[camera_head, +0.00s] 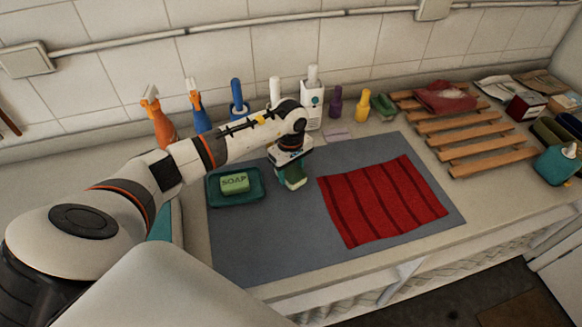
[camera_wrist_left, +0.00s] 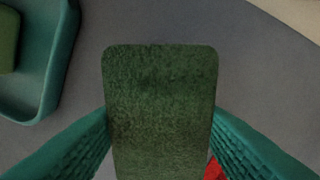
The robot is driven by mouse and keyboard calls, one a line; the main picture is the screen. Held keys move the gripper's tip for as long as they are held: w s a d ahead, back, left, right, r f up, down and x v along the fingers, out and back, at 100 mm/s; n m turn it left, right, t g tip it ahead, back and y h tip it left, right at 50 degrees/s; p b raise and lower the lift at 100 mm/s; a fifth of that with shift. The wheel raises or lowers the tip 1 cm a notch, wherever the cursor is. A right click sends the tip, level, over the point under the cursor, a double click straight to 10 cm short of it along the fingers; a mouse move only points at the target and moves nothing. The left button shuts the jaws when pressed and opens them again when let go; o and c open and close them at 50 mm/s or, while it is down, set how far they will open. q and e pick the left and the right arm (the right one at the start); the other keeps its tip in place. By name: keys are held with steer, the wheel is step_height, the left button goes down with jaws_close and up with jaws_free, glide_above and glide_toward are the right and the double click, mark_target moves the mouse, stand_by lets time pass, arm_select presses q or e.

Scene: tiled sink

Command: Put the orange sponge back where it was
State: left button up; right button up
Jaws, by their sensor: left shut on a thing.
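My left gripper (camera_head: 291,172) is over the grey mat (camera_head: 265,240), between the soap dish and the red striped cloth. Its teal fingers are shut on a block-shaped sponge (camera_wrist_left: 160,105), seen between them in the left wrist view. The face of the sponge that shows is dark green; no orange shows on it. In the head view the sponge (camera_head: 295,183) is mostly hidden by the gripper. I cannot tell whether it touches the mat. My right gripper is not in view.
A teal dish (camera_head: 253,194) with green soap (camera_head: 234,183) is left of the gripper. The red cloth (camera_head: 382,200) lies right. Spray bottles (camera_head: 158,118) and several other bottles line the wall. A wooden rack (camera_head: 470,140) is at right. The mat's front is clear.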

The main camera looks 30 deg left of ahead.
mark_target(291, 169)
arm_select(q)
steer(key=shift+f+b, duration=0.2)
steer(key=shift+b, duration=0.15)
steer(key=o, duration=0.9)
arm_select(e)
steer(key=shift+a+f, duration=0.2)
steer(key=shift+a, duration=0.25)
arm_select(q)
steer(key=shift+r, duration=0.1)
steer(key=shift+r+p, duration=0.2)
steer(key=shift+p, duration=0.15)
steer(key=shift+w+r, duration=0.1)
steer(key=shift+r, duration=0.15)
step_height(291, 169, up, 11)
steer(key=b, duration=0.4)
steer(key=shift+r, duration=0.2)
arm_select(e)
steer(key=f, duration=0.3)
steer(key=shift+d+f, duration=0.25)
